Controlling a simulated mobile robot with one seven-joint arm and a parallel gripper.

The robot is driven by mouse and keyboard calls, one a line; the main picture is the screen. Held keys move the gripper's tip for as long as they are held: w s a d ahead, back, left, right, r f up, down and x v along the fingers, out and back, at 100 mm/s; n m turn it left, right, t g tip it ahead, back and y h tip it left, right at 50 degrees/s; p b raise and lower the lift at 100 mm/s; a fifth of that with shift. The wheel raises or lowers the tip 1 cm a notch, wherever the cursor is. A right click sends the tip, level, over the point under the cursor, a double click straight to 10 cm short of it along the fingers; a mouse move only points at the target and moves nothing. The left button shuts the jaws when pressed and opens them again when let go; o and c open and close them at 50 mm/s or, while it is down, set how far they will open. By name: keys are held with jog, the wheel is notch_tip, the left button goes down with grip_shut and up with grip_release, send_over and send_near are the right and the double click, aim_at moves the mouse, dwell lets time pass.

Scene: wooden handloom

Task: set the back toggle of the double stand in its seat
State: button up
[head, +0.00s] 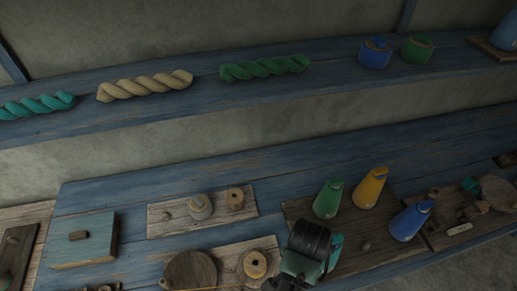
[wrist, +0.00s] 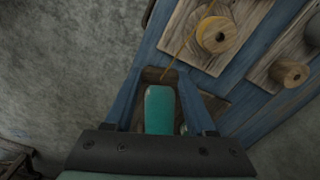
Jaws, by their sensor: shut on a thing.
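My gripper (wrist: 160,98) is shut on a bright teal, round-ended piece (wrist: 160,108) that lies between its two fingers. I cannot tell for sure that this piece is the toggle. In the head view my gripper's tips are hidden behind the dark wrist, low in the middle. No double stand or seat can be named with certainty. A nearer board carries a dark disc (head: 190,271) and a spool with yellow thread (head: 255,265), which also shows in the wrist view (wrist: 216,35).
A blue-grey block (head: 84,240) lies at left. A crowded board (head: 470,215) is at far right. Yarn skeins and jars are on the shelf (head: 210,90).

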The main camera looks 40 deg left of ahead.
jog(key=s+a+f+m+p, duration=0.1)
jog(key=s+a+m, duration=0.2)
jog(key=s+a+f+m+p, duration=0.1)
jog(key=s+a+f+m, duration=0.1)
jog(key=s+a+m, duration=0.1)
jog(key=s+a+f+m+p, duration=0.1)
jog(key=s+a+f+m, duration=0.1)
jog(key=s+a+m, duration=0.2)
jog(key=shift+s+a+f+p, duration=0.1)
jog(key=shift+a+p, duration=0.1)
jog(key=shift+a, duration=0.15)
jog(key=shift+a+f+p, duration=0.1)
jog(key=shift+a+p, duration=0.05)
jog(key=shift+a, duration=0.15)
jog(key=shift+f+b, duration=1.85)
jog(key=shift+f, duration=0.25)
jog(key=o, duration=1.4)
jog(key=shift+r, duration=0.15)
notch_tip(320, 180, up, 13)
jog(key=shift+f+b, duration=0.15)
jog(key=shift+b, duration=0.15)
